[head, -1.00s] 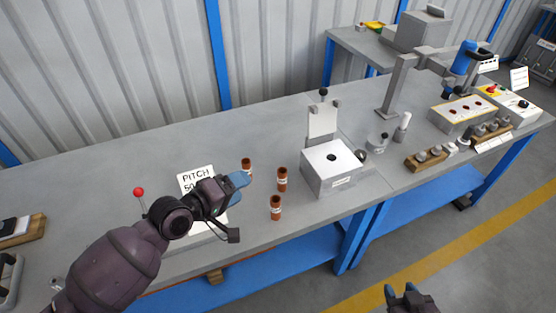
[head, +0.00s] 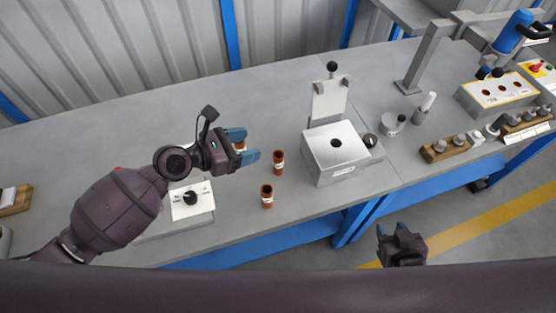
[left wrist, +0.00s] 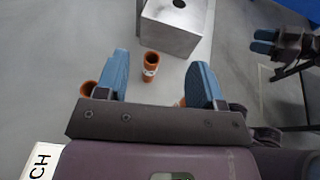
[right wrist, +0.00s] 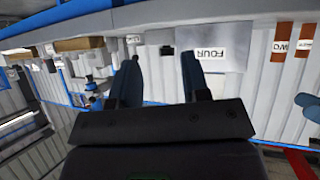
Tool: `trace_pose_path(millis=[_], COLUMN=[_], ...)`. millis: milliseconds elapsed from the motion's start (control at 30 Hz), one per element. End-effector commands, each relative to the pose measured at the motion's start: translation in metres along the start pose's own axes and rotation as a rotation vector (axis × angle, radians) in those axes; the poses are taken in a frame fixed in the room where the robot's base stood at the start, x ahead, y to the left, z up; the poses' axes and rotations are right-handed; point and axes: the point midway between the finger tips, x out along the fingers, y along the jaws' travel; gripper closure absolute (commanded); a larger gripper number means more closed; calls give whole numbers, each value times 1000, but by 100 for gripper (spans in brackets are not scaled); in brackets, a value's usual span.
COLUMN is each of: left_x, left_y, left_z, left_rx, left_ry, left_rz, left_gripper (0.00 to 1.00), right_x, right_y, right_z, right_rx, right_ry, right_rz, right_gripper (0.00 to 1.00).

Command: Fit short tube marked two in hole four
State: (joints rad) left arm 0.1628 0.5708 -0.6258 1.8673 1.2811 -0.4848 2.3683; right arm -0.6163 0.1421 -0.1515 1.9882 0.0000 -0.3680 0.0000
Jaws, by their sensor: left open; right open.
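Short copper-brown tubes with white labels stand upright on the bench: one (head: 278,162), a nearer one (head: 267,196), and one (head: 239,145) partly hidden by my left gripper. In the right wrist view a tube label (right wrist: 281,46) appears to read two; I cannot tell which tube that is in the head view. A grey box with one round top hole (head: 335,143) stands right of the tubes; its plate (right wrist: 208,53) reads FOUR. My left gripper (head: 245,147) is open and empty, above the tubes. My right gripper (head: 391,229) is open and empty, beyond the bench's front edge.
A raised plate with a black knob (head: 331,97) stands behind the box. A dial unit (head: 191,200) is below my left wrist. The back-left bench is clear.

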Motion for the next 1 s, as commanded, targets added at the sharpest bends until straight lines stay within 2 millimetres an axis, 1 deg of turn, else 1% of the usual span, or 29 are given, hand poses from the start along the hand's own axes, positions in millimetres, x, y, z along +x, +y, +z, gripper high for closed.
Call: trace_pose_path(millis=[167,367,500,533,600,700,867,1000], left_x=[7,18,25,27,37,45,52,69], left_y=[0,0,-1,-1,0,0,0,0], left_z=[-22,-59,-82,-83,-76,-76,-75,-75], left_rx=[-10,-11,-10,-9,-4,-5,-4,-3], left_ry=[3,4,4,2,-1,0,-1,-1], left_rz=[-1,0,-1,0,0,0,0,0], left_gripper=[38,38,38,38,38,38,38,38], right_x=[7,20,27,28,27,26,25,23], right_y=[-1,-3,-5,-5,-5,-5,-4,-4], right_z=[8,21,34,34,32,31,33,38], right_rx=[-1,-3,-4,-4,-4,-4,-3,-2], right_ry=[0,1,-6,-7,-6,-6,-9,-17], right_rz=[-1,-4,-6,-6,-6,-5,-4,-3], right_gripper=[57,57,57,57,57,57,57,57])
